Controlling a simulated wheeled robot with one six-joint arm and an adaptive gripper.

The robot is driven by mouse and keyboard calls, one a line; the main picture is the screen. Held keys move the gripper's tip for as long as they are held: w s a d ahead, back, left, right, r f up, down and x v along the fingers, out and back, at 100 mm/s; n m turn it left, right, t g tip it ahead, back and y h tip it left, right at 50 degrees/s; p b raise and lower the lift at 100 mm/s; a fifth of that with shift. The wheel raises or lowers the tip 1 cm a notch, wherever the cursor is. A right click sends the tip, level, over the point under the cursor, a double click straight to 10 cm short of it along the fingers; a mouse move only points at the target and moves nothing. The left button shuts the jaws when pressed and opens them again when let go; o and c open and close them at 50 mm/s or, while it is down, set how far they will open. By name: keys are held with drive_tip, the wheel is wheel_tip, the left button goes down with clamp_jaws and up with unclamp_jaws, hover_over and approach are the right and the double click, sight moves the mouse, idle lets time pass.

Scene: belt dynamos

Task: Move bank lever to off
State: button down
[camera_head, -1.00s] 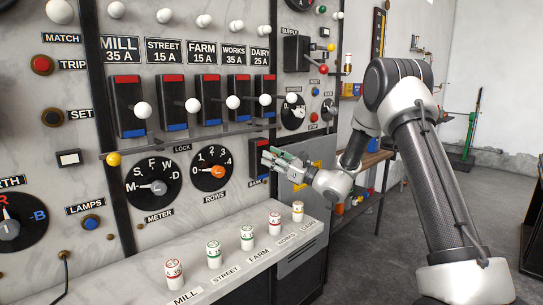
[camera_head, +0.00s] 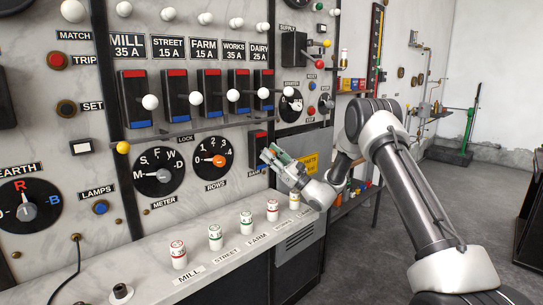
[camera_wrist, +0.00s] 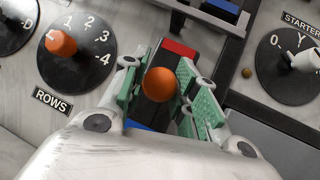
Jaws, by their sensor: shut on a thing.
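The bank lever is a small switch with a black plate, red at the top and blue at the bottom. Its plate (camera_head: 257,138) shows in the head view at the lower right of the switch row. In the wrist view its orange ball knob (camera_wrist: 160,84) sits between the green-padded fingers of my gripper (camera_wrist: 158,90), which are shut on it. The red end (camera_wrist: 179,49) shows beyond the knob and a bit of the blue end (camera_wrist: 138,126) shows below it. In the head view my gripper (camera_head: 270,156) covers the knob, and the lever's exact angle is hidden.
The rows dial (camera_head: 213,159) is left of the bank lever and the starter dial (camera_wrist: 296,65) is to its right. Several white-knobbed switches (camera_head: 202,97) stand above. A sloping ledge with several labelled plugs (camera_head: 215,237) lies below. Open floor is at the right.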

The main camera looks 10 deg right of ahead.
drive_tip(key=c, duration=1.1)
unclamp_jaws()
drive_tip(key=shift+d, duration=0.1)
drive_tip(key=shift+s+d+f, duration=0.2)
drive_tip(key=shift+f, duration=0.05)
drive_tip(key=s+d, duration=0.2)
drive_tip(key=d, duration=0.1)
drive_tip(key=s+d, duration=0.3)
drive_tip(key=d, duration=0.1)
drive_tip(key=s+d+f, duration=0.1)
drive_tip(key=s+d, duration=0.2)
drive_tip(key=d, duration=0.1)
drive_tip(key=shift+s+f, duration=0.1)
drive_tip(key=shift+s, duration=0.1)
